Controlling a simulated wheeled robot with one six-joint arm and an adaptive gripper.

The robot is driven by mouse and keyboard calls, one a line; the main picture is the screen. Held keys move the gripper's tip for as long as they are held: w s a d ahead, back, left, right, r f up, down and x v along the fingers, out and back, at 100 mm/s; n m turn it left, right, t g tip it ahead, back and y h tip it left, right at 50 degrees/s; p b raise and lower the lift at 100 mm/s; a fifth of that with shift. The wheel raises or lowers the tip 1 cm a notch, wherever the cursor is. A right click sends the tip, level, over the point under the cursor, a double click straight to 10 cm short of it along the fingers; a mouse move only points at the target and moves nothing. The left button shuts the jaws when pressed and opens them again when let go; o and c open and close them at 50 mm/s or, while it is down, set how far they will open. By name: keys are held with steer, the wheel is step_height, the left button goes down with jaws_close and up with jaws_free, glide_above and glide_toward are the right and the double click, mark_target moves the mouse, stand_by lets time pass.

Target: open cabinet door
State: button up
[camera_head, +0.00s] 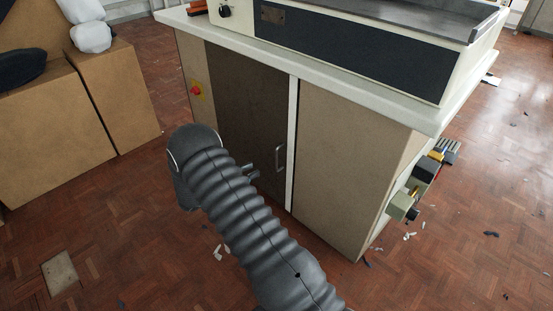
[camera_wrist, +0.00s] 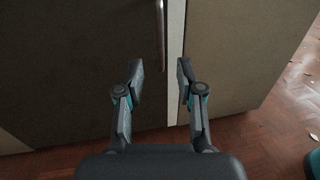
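The cabinet door (camera_head: 246,120) is a dark brown panel on the front of the cabinet. It looks closed and flush with the frame. Its vertical metal handle (camera_head: 280,158) sits near its right edge, beside a white upright strip. In the wrist view the handle (camera_wrist: 161,36) hangs at the top, beyond my fingertips and between them, a little left of centre. My gripper (camera_wrist: 162,78) is open, with nothing between its fingers. In the head view my arm hides most of my gripper; only a small part (camera_head: 252,173) shows left of the handle.
A white worktop (camera_head: 330,62) overhangs the cabinet. A red and yellow switch (camera_head: 196,89) is at the left. Small boxes (camera_head: 404,205) project from the right side. Cardboard boxes (camera_head: 112,95) stand at the left. The parquet floor (camera_head: 120,215) in front is mostly free, with scattered scraps.

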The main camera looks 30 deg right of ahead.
mark_target(276, 169)
steer(key=d, duration=0.3)
steer(key=w+d, duration=0.1)
steer(key=d, duration=0.7)
steer(key=shift+w+d, duration=0.2)
steer(key=shift+w, duration=0.15)
steer(key=shift+c, duration=0.2)
jaws_close()
